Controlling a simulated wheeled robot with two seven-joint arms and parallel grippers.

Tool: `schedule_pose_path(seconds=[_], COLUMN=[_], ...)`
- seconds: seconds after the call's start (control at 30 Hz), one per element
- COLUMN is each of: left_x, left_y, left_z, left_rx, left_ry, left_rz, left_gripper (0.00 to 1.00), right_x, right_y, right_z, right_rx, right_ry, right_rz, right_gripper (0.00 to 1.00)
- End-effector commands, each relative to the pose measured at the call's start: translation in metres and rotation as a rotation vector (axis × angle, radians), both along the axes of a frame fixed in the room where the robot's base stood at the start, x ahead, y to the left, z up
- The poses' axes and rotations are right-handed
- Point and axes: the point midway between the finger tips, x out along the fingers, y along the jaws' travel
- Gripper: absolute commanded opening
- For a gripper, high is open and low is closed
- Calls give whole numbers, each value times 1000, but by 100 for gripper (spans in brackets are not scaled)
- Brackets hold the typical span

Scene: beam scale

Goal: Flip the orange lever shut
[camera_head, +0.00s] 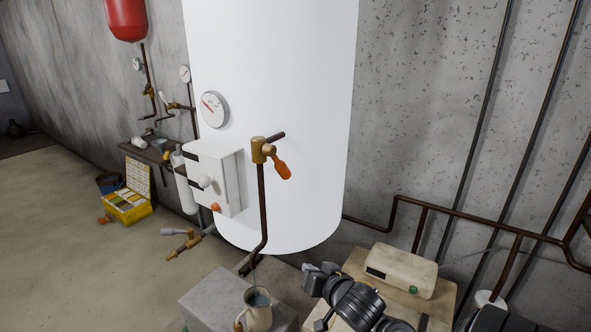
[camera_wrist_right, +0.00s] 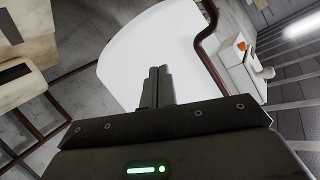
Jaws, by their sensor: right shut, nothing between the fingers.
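The orange lever (camera_head: 282,167) sits on a brass valve (camera_head: 262,150) in front of the white tank (camera_head: 290,60). The lever slants down to the right from the valve body. A dark pipe (camera_head: 263,210) runs down from the valve to a spout above a beige jug (camera_head: 258,312). My right gripper (camera_head: 312,272) is low in the head view, below and right of the lever and well apart from it. In the wrist view its fingers (camera_wrist_right: 157,85) are together and empty, pointing toward the tank. I cannot make out the lever in the wrist view. My left gripper is not in view.
A cream box with a green knob (camera_head: 401,270) sits on a crate near my right arm. A white control box (camera_head: 216,178) is left of the valve. Pipes run along the right wall. The floor at left is mostly clear.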

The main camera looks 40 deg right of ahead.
Motion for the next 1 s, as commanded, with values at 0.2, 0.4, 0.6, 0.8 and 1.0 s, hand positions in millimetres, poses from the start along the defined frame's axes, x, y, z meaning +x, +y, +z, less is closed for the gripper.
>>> schedule_pose_path(seconds=[0.2,0.4,0.6,0.8,1.0], left_x=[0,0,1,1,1], left_y=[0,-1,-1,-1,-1], left_z=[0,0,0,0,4], left_rx=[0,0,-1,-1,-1], left_ry=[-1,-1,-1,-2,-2], left_rz=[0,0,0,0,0], left_gripper=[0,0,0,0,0], right_x=[40,39,38,39,54], right_y=[-58,-76,-78,-78,-80], right_z=[146,207,215,215,220], right_rx=[289,438,465,464,467], right_ry=[-520,-717,-744,-742,-742], right_rz=[-43,8,19,18,18], right_gripper=[0,0,0,0,0])
